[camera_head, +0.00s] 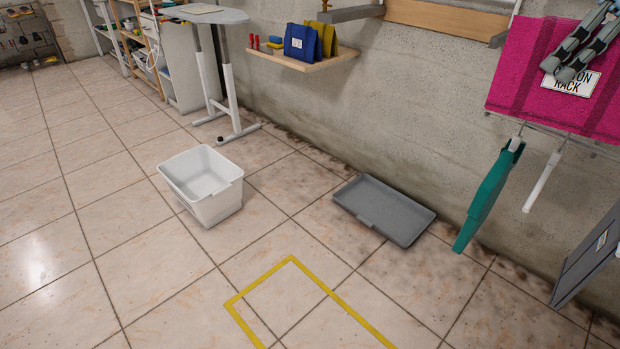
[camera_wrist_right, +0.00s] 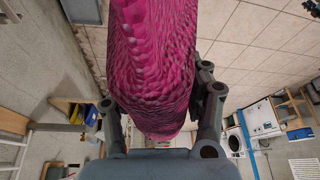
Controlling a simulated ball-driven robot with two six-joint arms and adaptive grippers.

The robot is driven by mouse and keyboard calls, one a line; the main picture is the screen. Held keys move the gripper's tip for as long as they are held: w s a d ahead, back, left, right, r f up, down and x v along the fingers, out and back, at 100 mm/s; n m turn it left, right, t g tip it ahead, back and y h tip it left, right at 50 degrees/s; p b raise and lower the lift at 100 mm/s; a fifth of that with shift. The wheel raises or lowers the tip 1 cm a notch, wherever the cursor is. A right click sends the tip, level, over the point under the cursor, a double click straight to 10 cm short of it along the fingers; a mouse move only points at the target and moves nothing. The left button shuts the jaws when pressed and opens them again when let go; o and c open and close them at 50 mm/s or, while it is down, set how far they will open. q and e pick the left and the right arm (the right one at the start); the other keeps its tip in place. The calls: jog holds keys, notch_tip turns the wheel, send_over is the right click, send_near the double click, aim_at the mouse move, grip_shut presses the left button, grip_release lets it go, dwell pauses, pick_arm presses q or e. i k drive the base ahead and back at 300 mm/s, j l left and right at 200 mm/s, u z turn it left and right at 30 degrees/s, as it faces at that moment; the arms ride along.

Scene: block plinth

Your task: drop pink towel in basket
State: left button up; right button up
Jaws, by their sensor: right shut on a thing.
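The pink towel (camera_head: 525,70) hangs over a rail on the wall at the upper right in the head view. My right gripper (camera_head: 562,72) is at its front, by a white label. In the right wrist view the towel (camera_wrist_right: 155,60) fills the middle, bunched between the fingers of my right gripper (camera_wrist_right: 160,108), which is shut on it. The white basket (camera_head: 228,201) stands upright on the floor left of centre, well apart from the towel; its visible inside looks empty. My left gripper is not in view.
A grey tray (camera_head: 384,208) lies on the floor between basket and rack. A green item (camera_head: 488,195) and a white rod (camera_head: 541,183) hang below the towel. A wooden shelf (camera_head: 305,59) juts from the wall. Yellow tape (camera_head: 262,274) marks the floor. The tiles around the basket are clear.

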aim_at(204, 188)
jog(key=k+l+u, duration=0.2)
jog(key=k+u, duration=0.25)
jog(key=i+l+u, duration=0.65)
jog(key=l, duration=0.25)
jog(key=i+j, duration=0.05)
jog(key=i, duration=0.05)
